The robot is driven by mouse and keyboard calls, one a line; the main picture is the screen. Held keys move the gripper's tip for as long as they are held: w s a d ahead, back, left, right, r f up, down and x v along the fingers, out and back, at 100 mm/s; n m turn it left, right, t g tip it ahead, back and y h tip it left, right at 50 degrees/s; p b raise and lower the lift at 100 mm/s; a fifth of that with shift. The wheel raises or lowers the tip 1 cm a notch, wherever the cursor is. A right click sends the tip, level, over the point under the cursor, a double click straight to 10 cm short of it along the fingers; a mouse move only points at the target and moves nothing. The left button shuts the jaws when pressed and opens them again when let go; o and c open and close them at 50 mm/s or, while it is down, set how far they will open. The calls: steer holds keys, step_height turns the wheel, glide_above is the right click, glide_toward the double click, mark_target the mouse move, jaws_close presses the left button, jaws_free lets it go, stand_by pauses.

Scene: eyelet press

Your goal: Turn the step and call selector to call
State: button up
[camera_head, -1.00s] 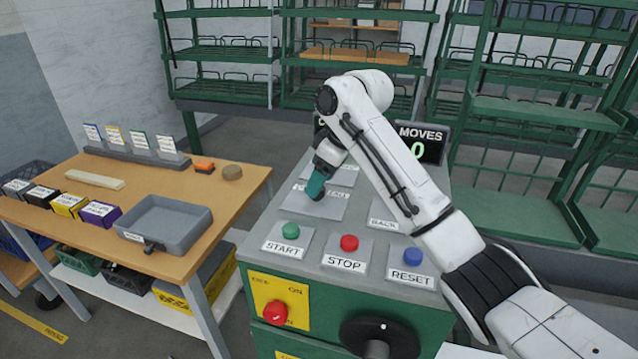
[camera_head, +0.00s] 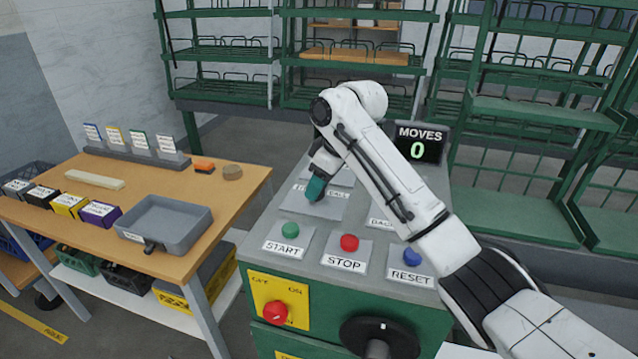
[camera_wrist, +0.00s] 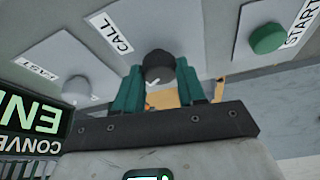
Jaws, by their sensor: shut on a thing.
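The step and call selector is a dark round knob (camera_wrist: 158,66) with a small white mark on its edge. It sits on a light grey plate (camera_head: 327,210) on the machine's sloped top. A white label reading CALL (camera_wrist: 111,32) lies beside it in the wrist view. My gripper (camera_wrist: 158,76) has teal fingers on both sides of the knob and is shut on it. In the head view my gripper (camera_head: 316,188) covers the knob, and the label behind is partly hidden. The knob's exact pointing direction is hard to tell.
Close by are a green START button (camera_head: 290,230), a red STOP button (camera_head: 349,242) and a blue RESET button (camera_head: 412,256). A display (camera_head: 418,145) reads MOVES 0. A wooden table (camera_head: 105,220) with a grey tray (camera_head: 190,222) stands at left.

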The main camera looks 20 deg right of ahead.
steer(key=shift+c, duration=0.9)
steer(key=shift+r+p, duration=0.15)
steer(key=shift+p, duration=0.3)
steer(key=shift+a+r+m+h+p, duration=0.1)
steer(key=shift+m+h+p, duration=0.2)
steer(key=shift+m+p, duration=0.45)
steer(key=m+h+p, duration=0.1)
steer(key=m+p, duration=0.1)
steer(key=p, duration=0.1)
steer(key=m+t+p, duration=0.1)
steer(key=m+p, duration=0.2)
steer(key=shift+s+a+h, duration=0.1)
steer(key=shift+a+h, duration=0.1)
steer(key=shift+h, duration=0.2)
steer(key=m+h+p, duration=0.1)
steer(key=m+p, duration=0.1)
steer(key=m, duration=0.1)
steer(key=shift+m+p, duration=0.3)
steer(key=shift+m, duration=0.05)
steer(key=shift+a+f+m+h+p, duration=0.15)
steer(key=shift+m+h+p, duration=0.55)
steer(key=shift+m, duration=1.1)
